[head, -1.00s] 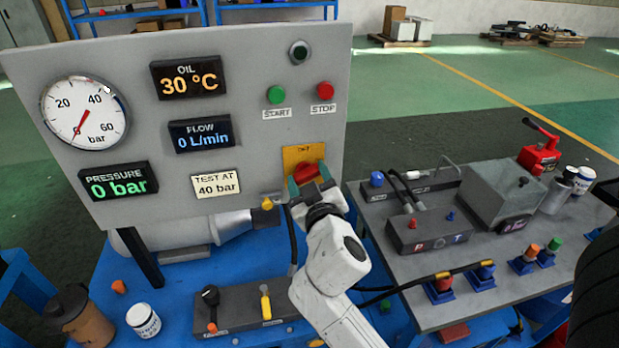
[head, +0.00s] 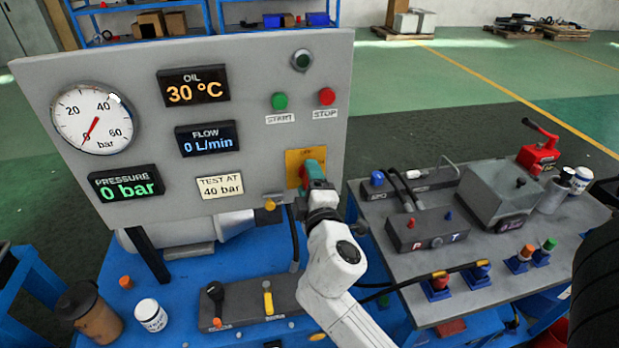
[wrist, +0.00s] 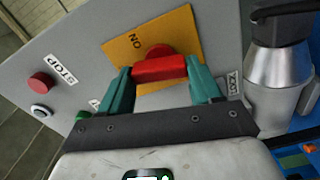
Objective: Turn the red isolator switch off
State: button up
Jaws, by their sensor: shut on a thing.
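The red isolator switch handle (head: 312,168) is on a yellow plate (head: 293,160) at the lower right of the grey panel. My gripper (head: 316,184) reaches it from the front. In the wrist view, the teal fingers of my gripper (wrist: 161,82) stand at either end of the red handle (wrist: 160,68) and are shut on it. In the head view, the fingers hide part of the handle, which looks about upright.
Green START (head: 279,101) and red STOP (head: 327,96) buttons sit above the switch. The pressure gauge (head: 93,119) and displays fill the panel's left. A grey bench (head: 400,285) with fittings stands to the right.

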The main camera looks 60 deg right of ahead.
jog(key=shift+f+n+p, duration=0.1)
jog(key=shift+n+p, duration=0.25)
jog(key=shift+n, duration=0.85)
jog(key=shift+a, duration=0.1)
jog(key=o, duration=1.1)
jog(key=shift+c, duration=0.2)
jog(key=b+v, duration=0.3)
jog(key=v, duration=0.7)
jog(key=shift+s+a, duration=0.2)
jog(key=shift+a, duration=0.1)
